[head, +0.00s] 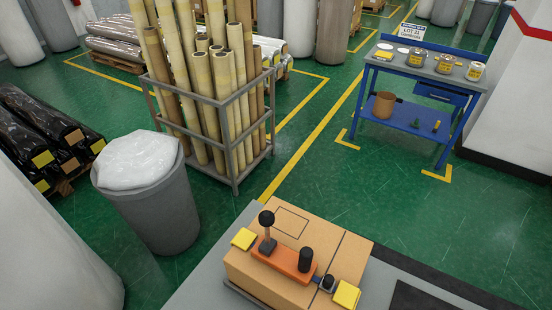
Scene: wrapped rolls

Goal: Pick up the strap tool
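The strap tool (284,262) has an orange body with an upright lever that ends in a black ball knob. A black cylindrical part stands on its right portion, and a small dark part with a blue piece sits at its right end. It lies on top of a brown cardboard box (320,248) in the lower middle of the head view. The box rests on a grey surface (205,255). Neither of my grippers shows in the head view.
Yellow pieces (346,294) lie at the box's edges. A grey bin (155,205) with a white plastic liner stands to the left. A metal cage (215,120) of tall tubes stands behind. A blue workbench (420,85) with cans stands at back right. Green floor between is clear.

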